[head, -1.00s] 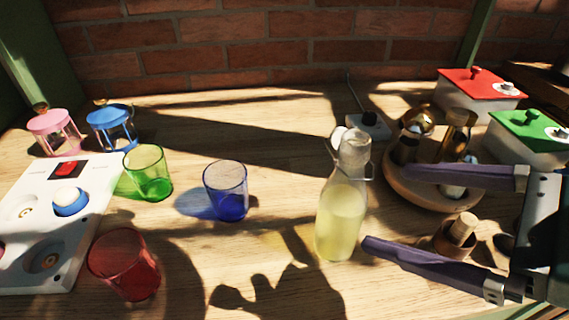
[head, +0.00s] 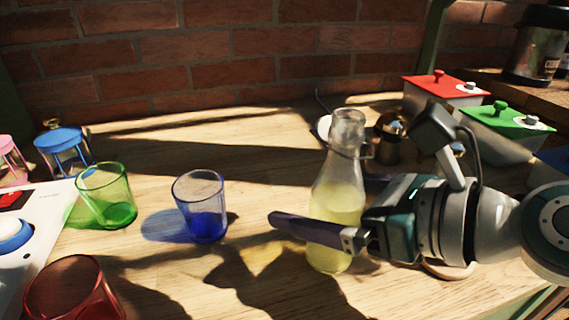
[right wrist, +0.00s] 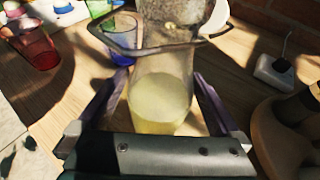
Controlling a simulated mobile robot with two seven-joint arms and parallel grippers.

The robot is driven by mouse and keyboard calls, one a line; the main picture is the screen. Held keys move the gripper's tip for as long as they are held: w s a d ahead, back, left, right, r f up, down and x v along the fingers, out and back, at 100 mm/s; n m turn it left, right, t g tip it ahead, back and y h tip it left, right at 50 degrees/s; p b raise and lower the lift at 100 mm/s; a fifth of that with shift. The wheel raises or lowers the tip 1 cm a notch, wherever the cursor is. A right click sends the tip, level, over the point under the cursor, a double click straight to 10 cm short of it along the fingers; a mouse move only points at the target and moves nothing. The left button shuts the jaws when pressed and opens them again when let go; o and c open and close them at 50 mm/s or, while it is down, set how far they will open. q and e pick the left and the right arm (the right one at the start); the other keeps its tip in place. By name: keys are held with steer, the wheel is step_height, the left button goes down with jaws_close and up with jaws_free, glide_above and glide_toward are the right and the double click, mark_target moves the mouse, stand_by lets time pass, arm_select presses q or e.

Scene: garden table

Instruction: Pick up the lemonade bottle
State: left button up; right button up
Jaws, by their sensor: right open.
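The lemonade bottle (head: 333,190) stands upright on the wooden table in the head view, clear glass with pale yellow liquid and a wire clasp at its neck. My right gripper (head: 318,205) reaches in from the right, one purple finger in front of the bottle and the other partly hidden behind it. In the right wrist view the bottle (right wrist: 160,97) stands between the two open fingers (right wrist: 158,105), with a gap visible on the left side. I cannot tell whether either finger touches the glass. My left gripper is not in view.
A blue glass (head: 200,205), a green glass (head: 106,196) and a red glass (head: 74,292) stand left of the bottle. A red-lidded box (head: 444,90) and a green-lidded box (head: 507,120) stand at the right. A brick wall (head: 220,50) closes the back.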

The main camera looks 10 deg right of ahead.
steer(key=shift+w+a, duration=0.1)
steer(key=shift+w, duration=0.05)
jaws_close()
stand_by(0.8)
